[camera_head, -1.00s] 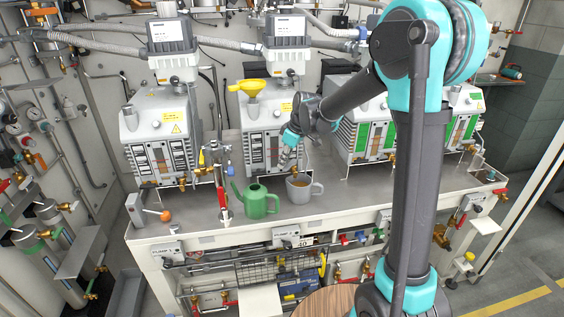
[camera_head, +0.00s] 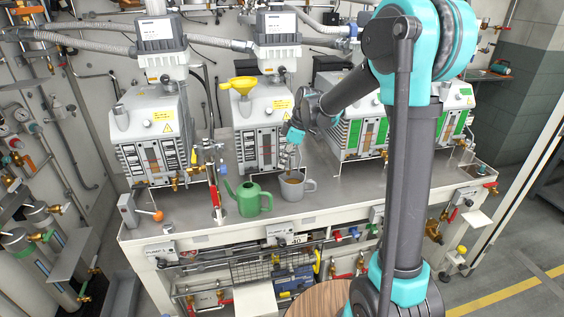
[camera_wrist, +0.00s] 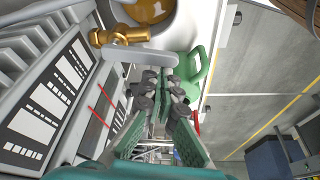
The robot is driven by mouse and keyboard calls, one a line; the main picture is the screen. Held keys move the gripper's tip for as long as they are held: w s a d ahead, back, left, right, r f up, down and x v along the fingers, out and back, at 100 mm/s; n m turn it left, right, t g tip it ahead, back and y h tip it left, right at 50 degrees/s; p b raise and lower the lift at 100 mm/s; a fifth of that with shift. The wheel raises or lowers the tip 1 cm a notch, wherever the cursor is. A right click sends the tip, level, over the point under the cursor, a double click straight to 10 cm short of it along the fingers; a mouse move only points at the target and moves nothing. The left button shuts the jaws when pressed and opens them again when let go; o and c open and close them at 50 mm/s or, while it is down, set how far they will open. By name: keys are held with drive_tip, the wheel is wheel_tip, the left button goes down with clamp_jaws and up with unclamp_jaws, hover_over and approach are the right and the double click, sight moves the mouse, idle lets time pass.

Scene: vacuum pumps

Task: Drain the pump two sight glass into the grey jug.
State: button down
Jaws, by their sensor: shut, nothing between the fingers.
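The grey jug (camera_head: 291,192) stands on the bench in front of the pump with the yellow funnel (camera_head: 263,128), which seems to be pump two; its label is too small to read surely. Amber liquid (camera_wrist: 150,8) shows inside the jug in the wrist view. A brass drain tap (camera_wrist: 121,36) with a flat grey lever (camera_wrist: 130,53) sits by the jug's mouth. My gripper (camera_head: 291,168) is shut and empty beside the pump front, above the jug. In the wrist view its fingertips (camera_wrist: 165,80) are close to the lever; contact is unclear. The sight glass is not clear to see.
A green watering can (camera_head: 250,200) stands left of the jug, close to it. More pumps (camera_head: 150,140) flank this one. The bench front strip is mostly clear.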

sight(270, 159)
drive_tip(key=shift+w, duration=0.15)
idle(0.4)
drive_tip(key=a, duration=0.5)
drive_tip(key=v, duration=1)
drive_tip(key=s+d+f+m+t+h, duration=0.2)
drive_tip(key=s+d+f+m, duration=0.6)
drive_tip(key=s+d, duration=0.4)
drive_tip(key=s+d+f+m+t+h, duration=0.1)
drive_tip(key=s+d+f+m+t, duration=0.1)
drive_tip(key=s+d+f+m, duration=0.6)
drive_tip(key=s+d+m, duration=0.1)
drive_tip(key=s+d, duration=0.3)
drive_tip(key=s, duration=0.1)
drive_tip(key=shift+f+m+h, duration=0.3)
drive_tip(key=shift+f+h, duration=0.1)
drive_tip(key=c, duration=2.3)
unclamp_jaws()
drive_tip(key=shift+a, duration=0.1)
